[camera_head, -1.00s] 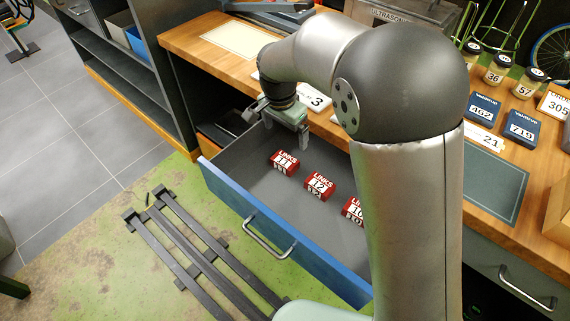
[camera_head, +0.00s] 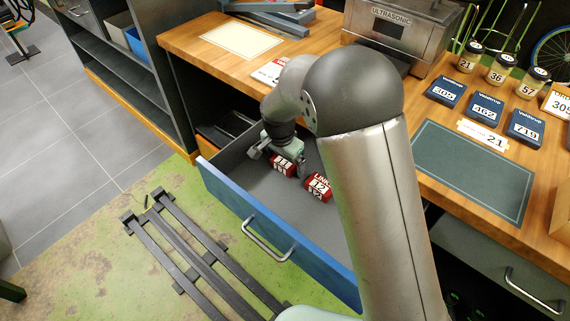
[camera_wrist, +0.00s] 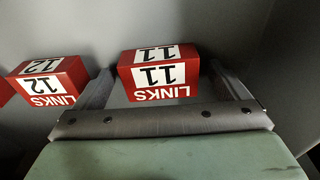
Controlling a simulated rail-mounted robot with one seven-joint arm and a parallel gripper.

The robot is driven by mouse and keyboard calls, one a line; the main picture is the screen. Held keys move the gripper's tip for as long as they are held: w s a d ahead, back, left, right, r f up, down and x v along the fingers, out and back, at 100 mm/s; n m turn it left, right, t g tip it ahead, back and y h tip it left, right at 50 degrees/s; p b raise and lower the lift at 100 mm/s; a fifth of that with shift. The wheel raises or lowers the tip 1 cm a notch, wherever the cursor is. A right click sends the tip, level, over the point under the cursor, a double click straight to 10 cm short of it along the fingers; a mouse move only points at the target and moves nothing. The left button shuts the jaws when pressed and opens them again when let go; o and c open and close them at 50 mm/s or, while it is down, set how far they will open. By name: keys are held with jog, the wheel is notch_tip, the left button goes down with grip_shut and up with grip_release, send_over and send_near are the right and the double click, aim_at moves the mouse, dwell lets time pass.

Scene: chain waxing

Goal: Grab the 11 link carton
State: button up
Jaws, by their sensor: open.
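The red 11 link carton (camera_head: 284,168) lies in the open drawer (camera_head: 225,192), partly covered by my gripper in the head view. In the wrist view the 11 carton (camera_wrist: 160,76) shows its white "11" labels upside down. My gripper (camera_wrist: 161,72) is open, with one finger on each side of this carton and visible gaps on both sides. In the head view my gripper (camera_head: 277,161) is down inside the drawer at the carton. Whether the fingertips are level with the carton is hard to tell.
The red 12 link carton (camera_head: 318,186) lies right of the 11 carton; in the wrist view the 12 carton (camera_wrist: 47,82) is close to the left finger. A sliver of another red carton (camera_wrist: 4,91) is beyond it. The drawer's blue front (camera_head: 285,240) stands nearby.

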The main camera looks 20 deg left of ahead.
jog(key=c, duration=1)
jog(key=shift+r, duration=0.1)
jog(key=shift+c, duration=0.2)
